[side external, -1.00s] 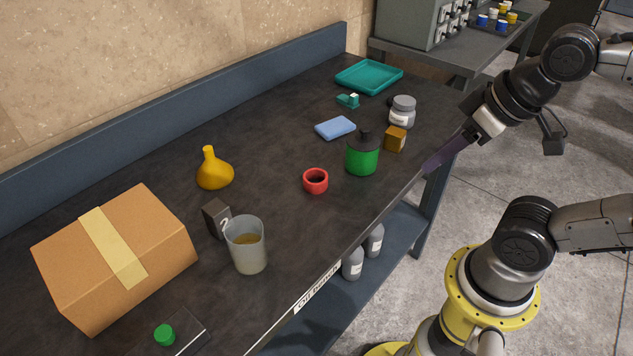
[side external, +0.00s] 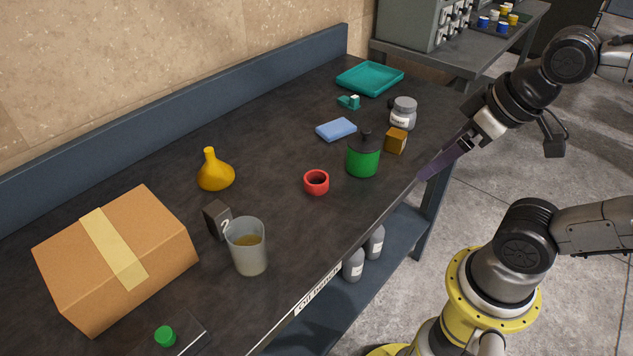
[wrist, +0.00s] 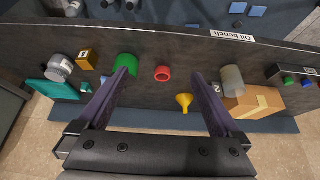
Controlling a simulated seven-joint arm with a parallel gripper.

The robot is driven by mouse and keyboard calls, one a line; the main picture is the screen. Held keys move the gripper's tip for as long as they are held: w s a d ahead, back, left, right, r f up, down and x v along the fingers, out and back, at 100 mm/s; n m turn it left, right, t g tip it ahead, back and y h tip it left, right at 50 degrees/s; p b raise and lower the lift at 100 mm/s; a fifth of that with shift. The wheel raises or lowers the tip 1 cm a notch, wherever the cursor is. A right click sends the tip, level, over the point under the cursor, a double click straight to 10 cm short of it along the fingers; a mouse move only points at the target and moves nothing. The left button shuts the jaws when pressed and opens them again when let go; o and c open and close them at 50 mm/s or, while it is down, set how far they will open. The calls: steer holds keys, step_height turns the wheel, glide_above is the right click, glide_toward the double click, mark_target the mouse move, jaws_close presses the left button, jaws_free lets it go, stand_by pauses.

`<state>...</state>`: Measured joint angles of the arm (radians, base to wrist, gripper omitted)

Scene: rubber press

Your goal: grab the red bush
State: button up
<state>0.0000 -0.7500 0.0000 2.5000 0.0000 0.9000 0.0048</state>
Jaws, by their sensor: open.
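The red bush (side external: 316,182) is a short red ring with a dark hole, upright on the dark bench top near its front edge. It also shows in the wrist view (wrist: 162,73), between and beyond the two fingers. My gripper (side external: 422,177) is at the bench's front edge, to the right of the bush and apart from it. In the wrist view my gripper (wrist: 166,80) has its two long dark fingers spread wide, open and empty.
An amber block (side external: 395,140), a grey jar (side external: 403,112) and a blue pad (side external: 335,129) lie beyond. A yellow funnel (side external: 215,174), beaker (side external: 247,250) and cardboard box (side external: 168,268) are left. Bench is clear around the bush.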

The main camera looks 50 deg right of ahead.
steer(key=w+r+m, duration=0.5)
steer(key=r+m, duration=0.1)
steer(key=m, duration=0.2)
steer(key=m+g+y, duration=0.1)
steer(key=m+g, duration=0.4)
steer(key=m, duration=0.3)
glide_above(317, 173)
steer(key=s, duration=0.1)
step_height(317, 173, down, 7)
steer(key=shift+g, duration=0.5)
steer(key=f, duration=0.7)
steer(key=a+f, duration=0.1)
steer(key=f, duration=0.2)
steer(key=shift+s+f, duration=0.15)
steer(key=shift+a+f, duration=0.15)
steer(key=shift+f, duration=1.3)
steer(key=shift+a+f, duration=0.15)
steer(key=shift+f, duration=1.25)
